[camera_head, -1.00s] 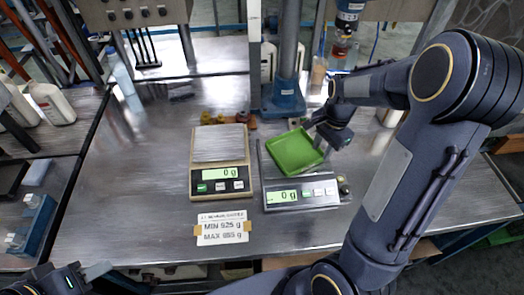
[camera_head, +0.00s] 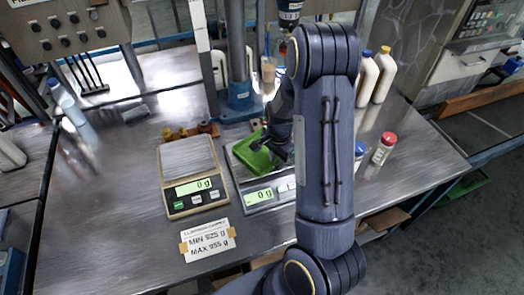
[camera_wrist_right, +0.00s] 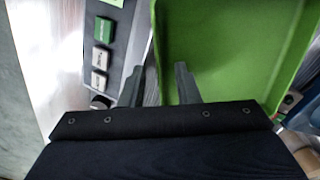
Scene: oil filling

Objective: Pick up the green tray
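The green tray (camera_head: 256,160) is on the right-hand scale (camera_head: 237,172), partly hidden behind my right arm and gripper. It also shows in the right wrist view (camera_wrist_right: 230,45), with its green wall running up between the two fingers. My right gripper (camera_head: 266,145) is at the tray's edge. In the right wrist view my right gripper (camera_wrist_right: 158,85) has its fingers apart, one outside the tray wall and one on the inner side, with gaps beside the wall. My left gripper is not in view.
A second scale (camera_head: 188,160) stands to the left. Both displays read 0 g. A MIN/MAX card (camera_head: 208,241) lies in front. A blue post (camera_head: 238,95) stands behind the scales. A red-capped bottle (camera_head: 384,149) and white bottles (camera_head: 384,75) stand right of my arm.

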